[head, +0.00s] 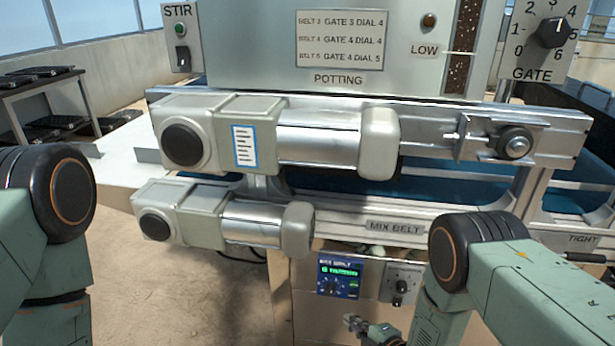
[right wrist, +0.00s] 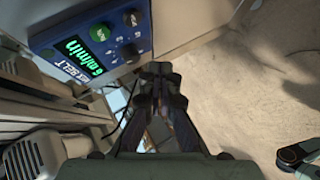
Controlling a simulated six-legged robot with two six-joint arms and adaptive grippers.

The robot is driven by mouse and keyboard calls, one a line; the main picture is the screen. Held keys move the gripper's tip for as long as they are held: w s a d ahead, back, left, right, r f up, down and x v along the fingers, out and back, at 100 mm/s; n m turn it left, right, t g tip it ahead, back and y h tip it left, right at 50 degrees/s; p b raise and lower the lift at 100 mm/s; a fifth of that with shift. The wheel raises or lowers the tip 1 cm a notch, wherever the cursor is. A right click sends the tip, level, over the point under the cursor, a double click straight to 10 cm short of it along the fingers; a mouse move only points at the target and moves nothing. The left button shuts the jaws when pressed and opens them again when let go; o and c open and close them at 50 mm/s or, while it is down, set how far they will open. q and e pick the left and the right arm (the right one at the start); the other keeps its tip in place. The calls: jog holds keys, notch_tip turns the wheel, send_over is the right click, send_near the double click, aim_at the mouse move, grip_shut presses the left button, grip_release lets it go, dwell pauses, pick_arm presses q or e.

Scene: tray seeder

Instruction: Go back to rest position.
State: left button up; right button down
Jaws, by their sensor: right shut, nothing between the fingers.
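My right gripper (head: 368,328) shows at the bottom of the head view, low in front of the machine and below the blue mix belt control box (head: 340,277). In the right wrist view my right gripper (right wrist: 158,75) is shut with nothing in it, and the control box (right wrist: 92,50) with its lit green display is just to its left. The fingers look apart from the box. My left arm comes in at the left of the head view, but its gripper is out of view.
Two motor housings (head: 330,140) (head: 250,222) stick out from the machine front. A small panel with a knob (head: 402,284) is beside the control box. The potting hopper (head: 390,50) stands above. A rack of black trays (head: 45,105) is at the far left. Bare floor (head: 180,300) lies left of the box.

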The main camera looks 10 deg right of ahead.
jog(key=s+d+f+m+g+h, duration=0.2)
jog(key=s+f+m+g, duration=0.1)
jog(key=s+m, duration=0.55)
jog(key=s+d+f+m+g+h, duration=0.2)
jog(key=s+m+g, duration=0.25)
jog(key=s, duration=0.65)
pick_arm(q)
notch_tip(320, 180, up, 2)
jog(key=shift+r+p, duration=0.2)
jog(key=shift+p, duration=0.95)
pick_arm(e)
jog(key=s+d+r+m+g, duration=0.1)
jog(key=s+r+m+g, duration=0.1)
jog(key=s+r, duration=0.3)
jog(key=s+d+r+m+g+h, duration=0.1)
jog(key=s+r+m, duration=0.3)
jog(key=s, duration=0.6)
notch_tip(320, 180, up, 2)
jog(key=shift+s+d+r+g, duration=0.15)
jog(key=shift+s+d+g, duration=0.2)
jog(key=shift+g, duration=0.3)
jog(key=shift+a, duration=0.1)
